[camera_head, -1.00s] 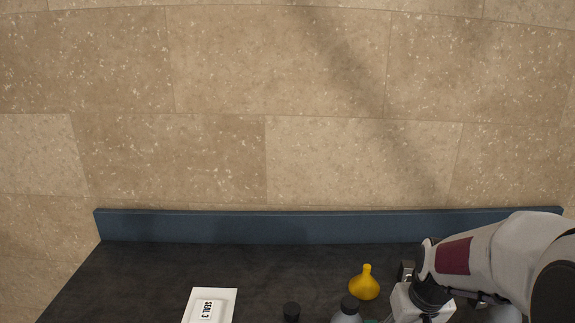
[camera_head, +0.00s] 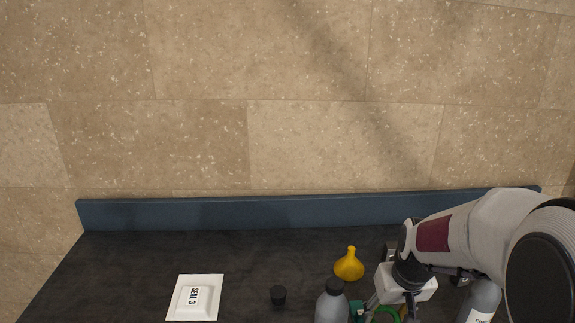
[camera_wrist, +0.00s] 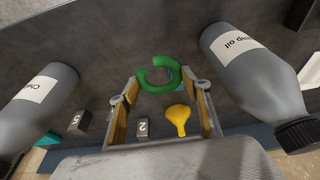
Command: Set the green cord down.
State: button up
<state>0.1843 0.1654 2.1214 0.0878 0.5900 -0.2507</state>
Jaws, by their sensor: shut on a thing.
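The green cord (camera_wrist: 160,76) is a thick C-shaped loop with a gap at its upper left in the wrist view. My gripper (camera_wrist: 162,82) is shut on the cord, with its yellow-padded fingers on either side of it. In the head view the cord (camera_head: 384,313) shows as a green arc at the bottom edge, below my gripper's pale housing. The fingertips are hard to make out there. I cannot tell whether the cord touches the dark bench top (camera_head: 130,262).
Grey bottles stand left (camera_wrist: 38,105) and right (camera_wrist: 255,75) of my gripper in the wrist view. A white SEAL 3 plate (camera_head: 178,305) and black cap (camera_head: 278,295) lie left. Bench between them is clear.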

jog(key=shift+w+d+f, duration=0.35)
jog(key=shift+d+f, duration=0.05)
jog(key=w+d+r+m, duration=0.1)
jog(key=w+d+r, duration=0.2)
jog(key=w, duration=0.5)
jog(key=shift+d+r, duration=0.3)
jog(key=shift+d, duration=0.3)
jog(key=shift+f, duration=0.1)
jog(key=shift+f, duration=3.05)
jog(key=shift+f, duration=0.1)
